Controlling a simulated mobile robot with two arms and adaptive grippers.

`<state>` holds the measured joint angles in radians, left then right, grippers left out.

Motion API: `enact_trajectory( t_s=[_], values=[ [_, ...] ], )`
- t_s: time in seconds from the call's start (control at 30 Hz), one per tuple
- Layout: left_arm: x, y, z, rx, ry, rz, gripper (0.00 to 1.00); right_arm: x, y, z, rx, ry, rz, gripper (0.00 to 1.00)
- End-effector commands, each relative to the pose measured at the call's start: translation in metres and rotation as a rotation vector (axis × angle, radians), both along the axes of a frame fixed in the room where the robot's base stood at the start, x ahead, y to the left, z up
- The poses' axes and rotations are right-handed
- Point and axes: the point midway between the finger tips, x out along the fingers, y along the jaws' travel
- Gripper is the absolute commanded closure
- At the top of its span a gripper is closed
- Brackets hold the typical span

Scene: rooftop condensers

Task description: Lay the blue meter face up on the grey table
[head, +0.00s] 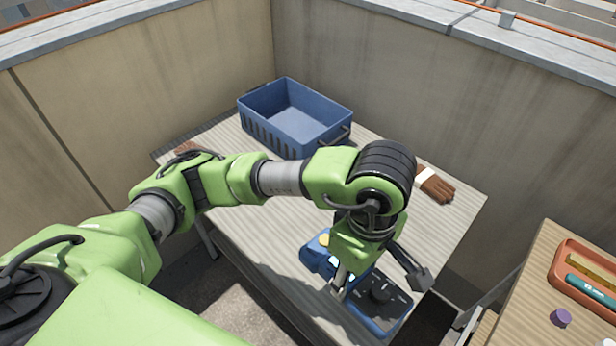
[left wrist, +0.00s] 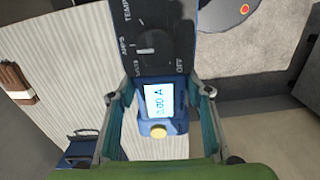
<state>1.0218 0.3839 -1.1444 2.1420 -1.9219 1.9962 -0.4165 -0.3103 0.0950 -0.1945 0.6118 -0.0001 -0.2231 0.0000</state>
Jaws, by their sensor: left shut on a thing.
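The blue meter (head: 395,317) is at the front right edge of the grey striped table (head: 262,222), with its dial and display turned up. The meter's dial end reaches to or past the table edge. I cannot tell whether its underside touches the table. My right gripper is not in view.
A blue crate (head: 256,128) stands at the back of the table. A brown glove with a white cuff (head: 435,187) lies at the right. A second table (head: 535,290) at the right holds an orange tray (head: 562,289) and a purple cap (head: 561,317). Walls enclose the back.

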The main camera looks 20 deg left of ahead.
Motion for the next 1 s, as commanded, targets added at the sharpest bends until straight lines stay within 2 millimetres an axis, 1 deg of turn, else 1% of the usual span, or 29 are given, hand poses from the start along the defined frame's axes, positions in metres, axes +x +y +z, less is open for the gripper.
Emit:
enact_trajectory(
  t_s=[0.07,0.17,0.27,0.33,0.53,0.6,0.7,0.8,1.0],
  values=[
    [-0.001,-0.006,-0.002,-0.005,0.000,0.042,0.90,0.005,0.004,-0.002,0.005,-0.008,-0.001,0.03],
    [0.004,-0.003,-0.006,-0.007,0.002,0.072,0.90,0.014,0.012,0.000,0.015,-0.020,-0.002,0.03],
    [0.016,0.011,-0.014,-0.003,0.004,0.081,0.90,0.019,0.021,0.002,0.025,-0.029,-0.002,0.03],
    [0.029,0.022,-0.022,-0.004,0.006,0.081,0.90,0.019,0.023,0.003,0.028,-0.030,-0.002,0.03],
    [0.065,0.055,-0.041,-0.001,0.005,0.079,0.90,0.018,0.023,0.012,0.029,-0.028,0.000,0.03],
    [0.073,0.062,-0.056,-0.003,0.006,0.076,0.90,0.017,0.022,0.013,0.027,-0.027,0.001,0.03],
    [0.083,0.071,-0.073,-0.004,0.004,0.075,0.90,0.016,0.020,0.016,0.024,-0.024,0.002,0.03],
    [0.091,0.077,-0.084,-0.005,0.002,0.071,0.90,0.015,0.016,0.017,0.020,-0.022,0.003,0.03],
    [0.099,0.083,-0.097,-0.006,0.000,0.071,0.90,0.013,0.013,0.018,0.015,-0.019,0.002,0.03]
  ],
)
